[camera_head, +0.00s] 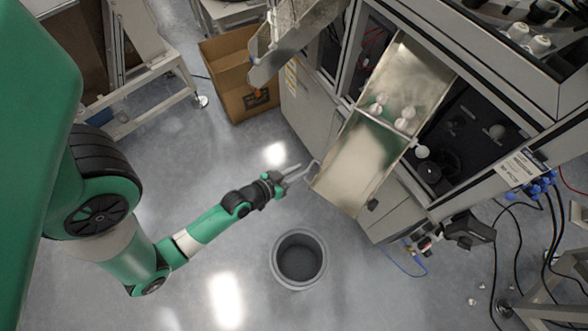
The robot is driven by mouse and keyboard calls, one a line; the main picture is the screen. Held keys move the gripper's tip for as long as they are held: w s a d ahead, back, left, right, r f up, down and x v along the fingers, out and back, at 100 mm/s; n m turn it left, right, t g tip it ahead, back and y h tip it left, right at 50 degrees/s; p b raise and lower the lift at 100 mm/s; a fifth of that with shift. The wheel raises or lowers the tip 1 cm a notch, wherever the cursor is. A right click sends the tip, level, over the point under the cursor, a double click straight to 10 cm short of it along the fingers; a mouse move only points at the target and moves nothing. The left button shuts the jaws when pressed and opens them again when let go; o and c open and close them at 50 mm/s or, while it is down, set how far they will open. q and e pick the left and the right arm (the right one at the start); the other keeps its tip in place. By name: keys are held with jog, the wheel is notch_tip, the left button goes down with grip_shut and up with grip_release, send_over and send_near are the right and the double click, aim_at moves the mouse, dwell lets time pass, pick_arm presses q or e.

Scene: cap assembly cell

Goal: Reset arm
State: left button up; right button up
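My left arm (205,227), green with dark joints, reaches from the left over the floor. Its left gripper (308,168) is near the middle of the view, beside the lower left edge of a metal chute (353,165). The two thin grey fingers are spread apart with nothing seen between them. Whether they touch the chute edge I cannot tell. My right gripper is not in view. Several small white caps (402,124) lie in the upper part of the chute, at the machine's opening.
The grey machine (318,121) fills the upper right. A round grey bin (299,259) stands on the floor below the gripper. An open cardboard box (228,82) stands at the upper left, near a metal frame (135,116). Cables lie at the lower right. Floor left of the bin is clear.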

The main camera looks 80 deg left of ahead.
pick_arm(q)
jog(key=shift+v, duration=1.25)
